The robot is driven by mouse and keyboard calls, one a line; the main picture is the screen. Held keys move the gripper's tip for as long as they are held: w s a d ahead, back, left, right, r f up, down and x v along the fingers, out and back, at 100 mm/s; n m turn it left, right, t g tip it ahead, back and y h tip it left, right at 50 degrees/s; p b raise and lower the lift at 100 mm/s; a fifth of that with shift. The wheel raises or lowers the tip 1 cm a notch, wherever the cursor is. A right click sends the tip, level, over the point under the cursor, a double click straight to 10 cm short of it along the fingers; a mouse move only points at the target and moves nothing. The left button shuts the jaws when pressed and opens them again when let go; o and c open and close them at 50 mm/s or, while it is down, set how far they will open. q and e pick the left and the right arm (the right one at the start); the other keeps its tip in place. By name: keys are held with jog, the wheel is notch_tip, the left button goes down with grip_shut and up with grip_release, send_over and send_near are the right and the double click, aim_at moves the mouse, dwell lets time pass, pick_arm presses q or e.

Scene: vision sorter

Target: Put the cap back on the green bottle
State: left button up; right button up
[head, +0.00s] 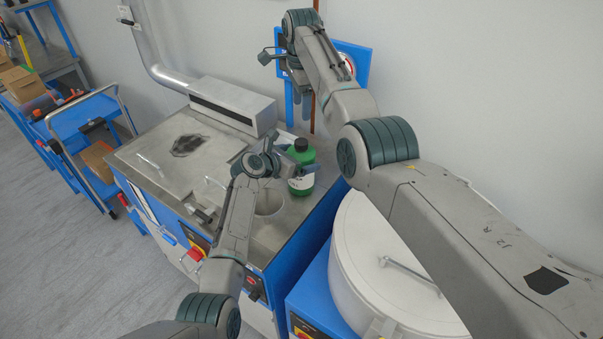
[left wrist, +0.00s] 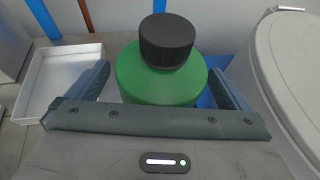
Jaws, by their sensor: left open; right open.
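The green bottle (head: 303,182) stands upright near the right edge of the metal bench, with a pale label on its side. A black ribbed cap (head: 301,145) sits on top of its neck; whether it is screwed tight cannot be told. In the left wrist view the green bottle (left wrist: 160,80) is between the fingers, with the black cap (left wrist: 167,40) on top. My left gripper (head: 287,157) is open around the bottle, one finger on each side. My right gripper (head: 275,64) is open and empty, raised near the wall behind the bench.
A white open tray (left wrist: 60,112) lies left of the bottle in the left wrist view. A large white drum lid (head: 375,270) stands right of the bench. A grey vent box (head: 232,103) is at the back. A blue cart (head: 85,120) stands far left.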

pick_arm(q)
jog(key=b+v, duration=0.2)
jog(key=v, duration=0.7)
jog(key=shift+s+a, duration=0.15)
